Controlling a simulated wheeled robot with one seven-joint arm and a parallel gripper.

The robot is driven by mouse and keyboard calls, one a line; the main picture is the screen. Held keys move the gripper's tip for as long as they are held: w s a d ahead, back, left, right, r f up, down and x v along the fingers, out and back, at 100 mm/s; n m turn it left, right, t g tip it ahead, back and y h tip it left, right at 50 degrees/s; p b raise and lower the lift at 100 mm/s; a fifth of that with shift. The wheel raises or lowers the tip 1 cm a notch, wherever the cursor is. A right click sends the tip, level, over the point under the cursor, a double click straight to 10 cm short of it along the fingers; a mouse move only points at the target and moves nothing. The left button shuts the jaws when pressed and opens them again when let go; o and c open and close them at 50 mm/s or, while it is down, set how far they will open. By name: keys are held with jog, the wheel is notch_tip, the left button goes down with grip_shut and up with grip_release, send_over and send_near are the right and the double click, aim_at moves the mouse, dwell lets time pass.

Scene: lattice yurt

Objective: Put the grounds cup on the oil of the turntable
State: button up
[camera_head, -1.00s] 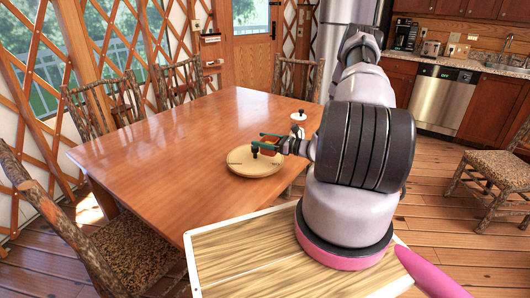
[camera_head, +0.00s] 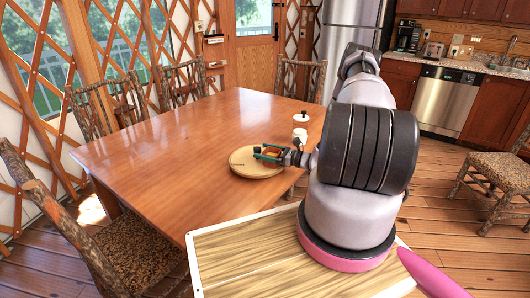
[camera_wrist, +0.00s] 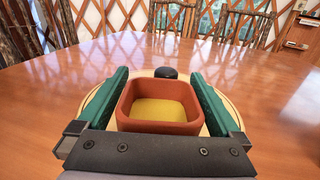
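The grounds cup (camera_wrist: 160,104) is a square terracotta cup with a yellow inside. It also shows as a small orange shape in the head view (camera_head: 271,153). My gripper (camera_wrist: 160,88) has its green fingers on both sides of the cup and appears shut on it; it shows in the head view too (camera_head: 273,153). The round pale turntable (camera_head: 243,165) lies on the table under the gripper, and its rim shows around the cup in the wrist view (camera_wrist: 108,98). I cannot tell whether the cup touches it. A black knob-like thing (camera_wrist: 165,72) stands just beyond the cup. The oil marking cannot be made out.
The wooden table (camera_head: 180,150) is mostly clear to the left of the turntable. A white lidded pot (camera_head: 300,118) stands at its right edge, with another white piece (camera_head: 299,134) in front of it. Several rustic chairs surround the table, one (camera_head: 135,250) at the near left.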

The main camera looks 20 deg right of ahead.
aim_at(280, 154)
jog(key=shift+s+d+r, duration=0.1)
jog(key=shift+d, duration=0.05)
jog(key=v, duration=1.1)
jog(key=shift+s+d+r, duration=0.1)
jog(key=shift+s+d, duration=0.1)
jog(key=shift+s, duration=0.05)
jog(key=s+a+r+n+g+h, duration=0.1)
jog(key=a+r+n+g, duration=0.3)
jog(key=r, duration=0.5)
jog(key=s+a+r+n+g, duration=0.1)
jog(key=a+r+n+g, duration=0.3)
jog(key=r, duration=0.4)
jog(key=s+a+r+n+g+h, duration=0.1)
jog(key=a+r+n+g, duration=0.3)
jog(key=r, duration=0.5)
jog(key=s+a+r+n+t+h, duration=0.3)
jog(key=s+r+n+h, duration=0.1)
jog(key=s+r, duration=0.6)
jog(key=s+a+r+n+t+h, duration=0.3)
jog(key=s+r+n, duration=0.3)
jog(key=s+r, duration=0.3)
notch_tip(280, 154, up, 2)
jog(key=shift+s+r+n+h, duration=0.15)
jog(key=shift+s+n+h, duration=0.25)
jog(key=shift+h, duration=0.5)
